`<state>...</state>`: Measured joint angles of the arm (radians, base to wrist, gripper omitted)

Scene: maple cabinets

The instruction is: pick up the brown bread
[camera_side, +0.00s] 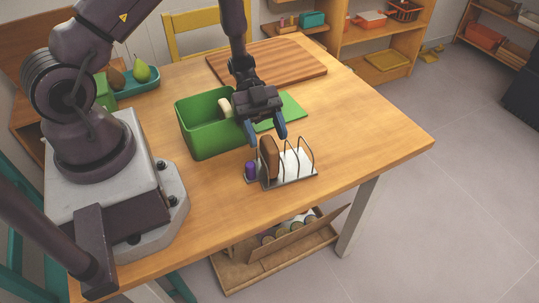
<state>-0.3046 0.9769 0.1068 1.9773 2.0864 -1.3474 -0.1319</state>
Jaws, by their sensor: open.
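The brown bread (269,158) is a slice standing upright at the left end of a wire toast rack (294,179) near the table's front edge. Paler, white slices (291,162) stand to its right in the same rack. My gripper (266,136) is open, pointing down with blue fingertips, just above and behind the rack. One fingertip is left of the brown bread's top and the other is to its right. I cannot tell whether either finger touches the bread.
A green bin (198,139) with a pale item stands left of my gripper, and a purple object (250,170) is beside the rack. A green board (290,106) and striped wooden board (285,62) lie behind. The table's right side is clear.

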